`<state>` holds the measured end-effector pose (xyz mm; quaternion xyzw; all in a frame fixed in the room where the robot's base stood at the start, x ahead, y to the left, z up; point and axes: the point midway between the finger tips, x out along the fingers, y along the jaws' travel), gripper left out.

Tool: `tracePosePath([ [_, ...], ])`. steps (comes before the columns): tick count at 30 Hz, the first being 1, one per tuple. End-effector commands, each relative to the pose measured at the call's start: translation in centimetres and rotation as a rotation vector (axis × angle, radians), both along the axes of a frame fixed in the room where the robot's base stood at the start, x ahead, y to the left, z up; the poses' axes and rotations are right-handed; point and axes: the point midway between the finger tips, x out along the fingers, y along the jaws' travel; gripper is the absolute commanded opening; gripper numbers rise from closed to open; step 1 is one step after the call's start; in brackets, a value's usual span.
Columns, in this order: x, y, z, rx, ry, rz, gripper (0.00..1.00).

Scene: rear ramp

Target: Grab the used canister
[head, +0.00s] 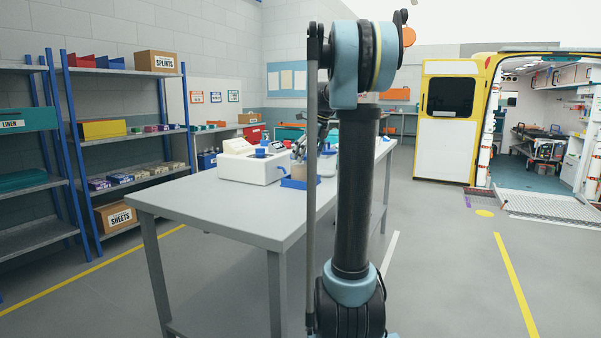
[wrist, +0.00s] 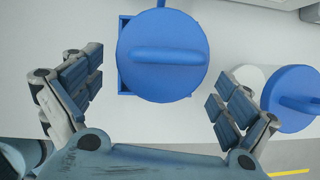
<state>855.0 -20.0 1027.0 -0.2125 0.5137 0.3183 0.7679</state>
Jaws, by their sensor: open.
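In the wrist view, a canister with a round blue lid (wrist: 162,30) and a raised bar handle sits in a square blue holder, seen from above. My gripper (wrist: 155,84) is open, its fingers apart on either side of the near part of this lid, not visibly touching it. I cannot tell which one is the used canister. In the head view, a pale canister (head: 327,166) and a blue holder (head: 299,184) show on the table, partly hidden by my arm.
The grey table (head: 215,208) has a clear near end. A white box-like device (head: 250,168) stands left of the canister. Shelves (head: 125,130) line the left wall. An open ambulance with a ramp (head: 545,206) is at the right, with open floor before it.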

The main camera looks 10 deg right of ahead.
Motion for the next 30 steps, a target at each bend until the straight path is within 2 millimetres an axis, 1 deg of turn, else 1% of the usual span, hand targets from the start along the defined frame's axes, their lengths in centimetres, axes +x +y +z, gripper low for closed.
tracePosePath([
  [6,1.2,1.4,-2.1,-0.001,-0.001,0.002,0.96],
  [10,1.6,1.8,-3.6,0.0,0.0,0.001,0.96],
  [13,1.7,1.9,-4.1,0.0,0.0,0.001,0.96],
  [18,1.7,1.9,-4.0,0.0,0.0,0.0,0.96],
  [19,1.7,1.9,-4.0,0.0,0.0,0.0,0.92],
  [20,1.7,1.9,-4.0,0.0,0.0,0.0,0.85],
  [21,1.7,1.9,-4.1,0.0,0.0,0.0,0.76],
  [26,1.7,1.9,-4.0,0.0,0.0,0.0,0.4],
  [27,1.7,1.9,-4.1,0.0,0.0,0.0,0.31],
  [28,1.7,1.9,-4.1,0.0,0.0,0.0,0.27],
  [30,1.7,1.9,-4.0,0.0,0.0,0.0,0.27],
])
